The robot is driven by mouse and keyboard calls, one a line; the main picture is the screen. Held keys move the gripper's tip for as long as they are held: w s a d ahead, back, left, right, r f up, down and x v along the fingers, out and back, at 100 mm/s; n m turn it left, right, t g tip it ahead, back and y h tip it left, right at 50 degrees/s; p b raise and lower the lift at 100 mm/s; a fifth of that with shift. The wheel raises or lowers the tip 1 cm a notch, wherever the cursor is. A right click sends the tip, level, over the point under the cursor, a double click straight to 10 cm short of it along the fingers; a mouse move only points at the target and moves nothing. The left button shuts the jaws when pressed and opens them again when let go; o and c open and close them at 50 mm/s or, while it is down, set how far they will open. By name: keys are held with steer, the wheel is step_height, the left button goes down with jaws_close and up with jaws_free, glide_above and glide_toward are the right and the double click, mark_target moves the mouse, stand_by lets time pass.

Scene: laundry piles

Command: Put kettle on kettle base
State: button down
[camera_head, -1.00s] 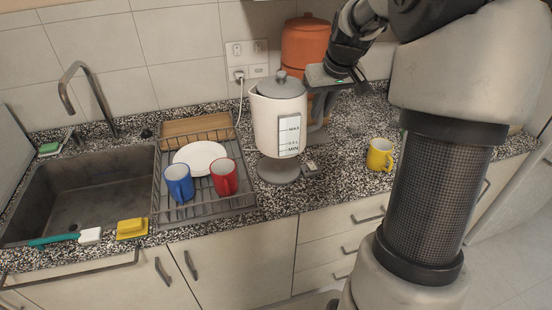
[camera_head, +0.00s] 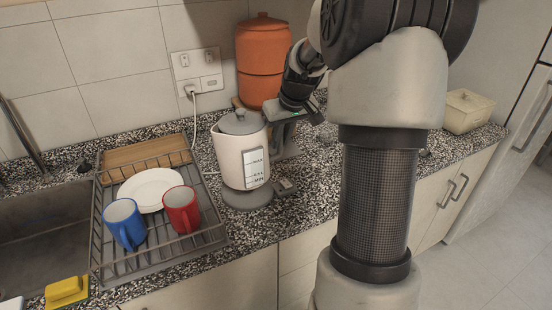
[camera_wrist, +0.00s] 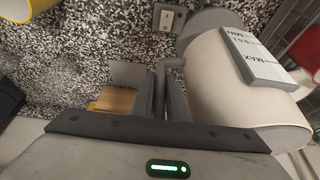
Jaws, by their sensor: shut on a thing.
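The white kettle (camera_head: 240,152) with a grey lid and a level window stands upright at the counter's middle. Its grey round base (camera_head: 246,198) with a small switch tab is directly under it. The kettle's bottom looks seated on the base or very close above it; I cannot tell for certain. My gripper (camera_head: 284,130) is at the kettle's right side, shut on its grey handle. In the wrist view, the fingers (camera_wrist: 168,98) close around the handle, with the kettle body (camera_wrist: 238,85) to the right and the base's switch tab (camera_wrist: 168,19) above.
A dish rack (camera_head: 160,250) left of the kettle holds a plate (camera_head: 150,189), blue mug (camera_head: 124,223) and red mug (camera_head: 182,209). An orange container (camera_head: 263,62) stands behind. A yellow mug (camera_wrist: 22,8) shows in the wrist view. A cream box (camera_head: 468,111) is at far right.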

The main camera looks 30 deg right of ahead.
mark_target(281, 149)
steer(key=shift+w+f, duration=0.1)
steer(key=shift+f, duration=2.3)
steer(key=shift+f+b, duration=0.1)
steer(key=shift+b, duration=0.25)
steer(key=shift+f, duration=0.15)
steer(key=c, duration=1.7)
jaws_free()
steer(key=shift+r, duration=0.3)
steer(key=p+v, duration=0.1)
steer(key=v, duration=1.1)
steer(key=shift+f, duration=0.1)
